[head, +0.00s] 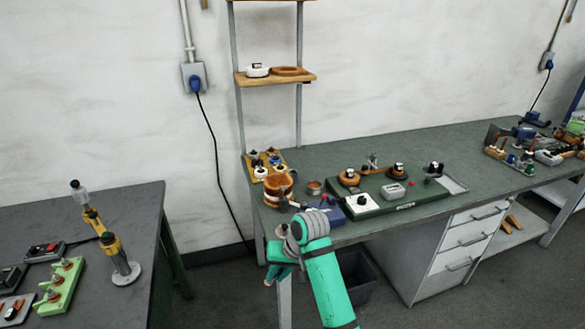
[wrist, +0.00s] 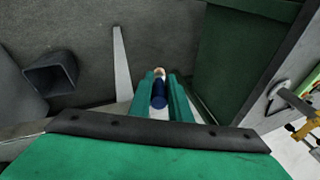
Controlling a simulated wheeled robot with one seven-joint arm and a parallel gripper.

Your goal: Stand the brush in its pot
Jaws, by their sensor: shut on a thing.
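My gripper (head: 279,272) is in front of the green bench's near left corner, off the bench top. In the wrist view its two teal fingers (wrist: 160,92) are closed on a blue cylinder with a pale, coppery end, which looks like the brush (wrist: 158,94). Its bristles cannot be made out, and in the head view it is hidden or too small to tell. A small copper-coloured cup (head: 314,187), perhaps the pot, stands on the bench, beyond and apart from my gripper. A larger copper-banded round thing (head: 277,190) stands left of it.
The green bench (head: 420,152) also carries a wooden rack of knobs (head: 264,165) and a green instrument board (head: 385,196). A dark bin (head: 358,275) stands below. Another table (head: 140,215) is at left, with floor between. A shelf (head: 275,79) hangs above.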

